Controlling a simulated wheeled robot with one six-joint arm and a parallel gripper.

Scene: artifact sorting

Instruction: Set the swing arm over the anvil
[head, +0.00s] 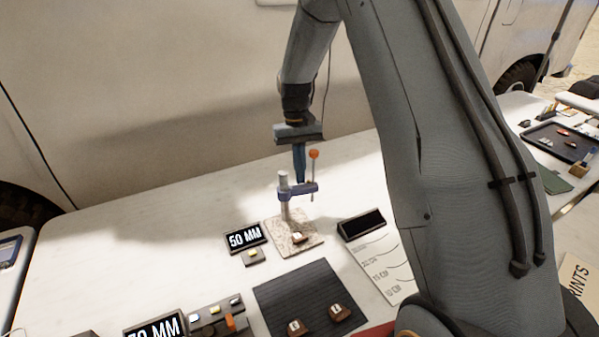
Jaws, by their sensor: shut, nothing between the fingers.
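The swing arm (302,188) is a blue-grey bar clamped on an upright post (284,200). It reaches to the right, and a thin vertical rod with an orange knob (314,154) passes through its outer end. The post stands at the back of a speckled stone-like slab (290,247). A small brown piece with a pale top (299,237) sits on the slab; I cannot tell whether it or the slab is the anvil. My gripper (300,179) points down, shut and empty, just behind or above the bar, left of the knob. I cannot tell whether it touches the bar.
A dark box (361,224) and a marked white sheet (382,263) lie right. A black mat (308,300) with two brown pieces lies in front. The white table (130,240) is clear at left.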

